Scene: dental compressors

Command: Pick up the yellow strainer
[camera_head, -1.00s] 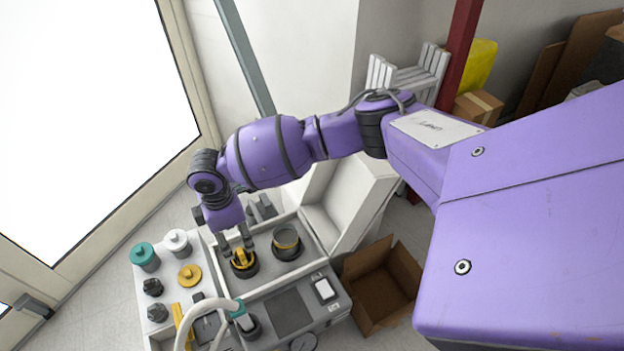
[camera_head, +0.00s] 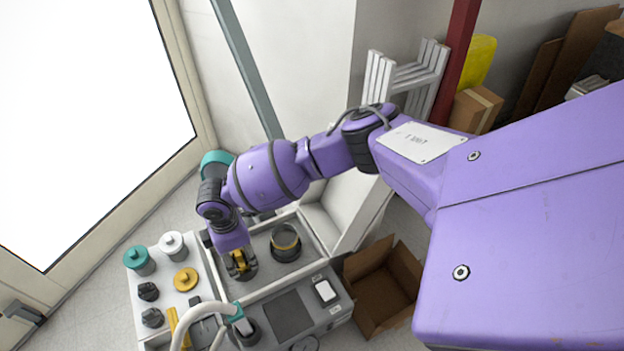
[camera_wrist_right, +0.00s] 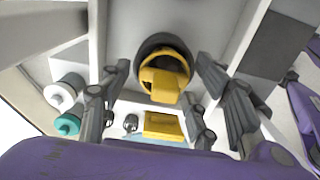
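The yellow strainer (camera_head: 239,262) sits in a dark round cup inside the open bay of the grey machine. In the right wrist view the strainer (camera_wrist_right: 163,80) lies between the fingers, with its raised yellow part toward the camera. My right gripper (camera_head: 238,254) is right over it, pointing down. In the wrist view its fingers (camera_wrist_right: 161,85) are spread on either side of the strainer, with visible gaps, so it is open and empty. In the head view the gripper partly hides the strainer. My left gripper is not in view.
A white panel (camera_head: 173,245) to the left holds a teal cap (camera_head: 138,261), a yellow cap (camera_head: 186,279) and black knobs. An open cardboard box (camera_head: 382,287) stands to the right.

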